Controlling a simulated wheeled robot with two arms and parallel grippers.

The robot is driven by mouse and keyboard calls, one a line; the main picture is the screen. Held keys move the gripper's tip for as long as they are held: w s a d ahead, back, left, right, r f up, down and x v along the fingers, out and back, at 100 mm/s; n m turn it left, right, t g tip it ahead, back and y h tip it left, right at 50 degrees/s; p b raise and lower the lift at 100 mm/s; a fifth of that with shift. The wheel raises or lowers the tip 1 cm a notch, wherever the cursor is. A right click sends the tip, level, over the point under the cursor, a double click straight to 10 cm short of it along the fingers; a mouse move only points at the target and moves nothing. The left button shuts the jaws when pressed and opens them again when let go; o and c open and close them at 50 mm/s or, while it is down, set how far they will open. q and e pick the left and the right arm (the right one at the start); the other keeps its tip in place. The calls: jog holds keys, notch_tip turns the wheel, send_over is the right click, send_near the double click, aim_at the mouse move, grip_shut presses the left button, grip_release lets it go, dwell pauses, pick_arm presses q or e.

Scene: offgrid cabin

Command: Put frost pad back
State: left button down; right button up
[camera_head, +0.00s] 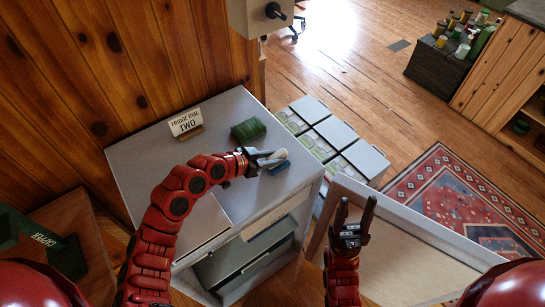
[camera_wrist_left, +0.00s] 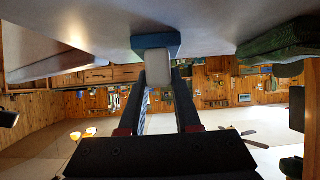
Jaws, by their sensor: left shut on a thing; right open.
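A small thing with a blue block (camera_head: 280,168) and a pale grip is at the front right of the grey cabinet top (camera_head: 160,158). I take it to be the frost pad. My left gripper (camera_head: 268,157) is shut on its pale part; this shows between the fingers in the left wrist view (camera_wrist_left: 157,70). The blue block (camera_wrist_left: 156,42) lies against the cabinet top or just off it; I cannot tell which. My right gripper (camera_head: 355,215) is open and empty, in front of the open white door (camera_head: 425,245).
A green folded bundle (camera_head: 248,130) and a sign reading "FRIDGE DIAL TWO" (camera_head: 186,122) stand on the top. The cabinet front is open, with a dark drawer or shelf (camera_head: 245,255) inside. Grey-lidded crates (camera_head: 335,133) stand to the right. A red rug (camera_head: 455,190) lies beyond.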

pick_arm(q)
jog(key=c, duration=0.5)
grip_release()
jog(key=shift+a, duration=0.1)
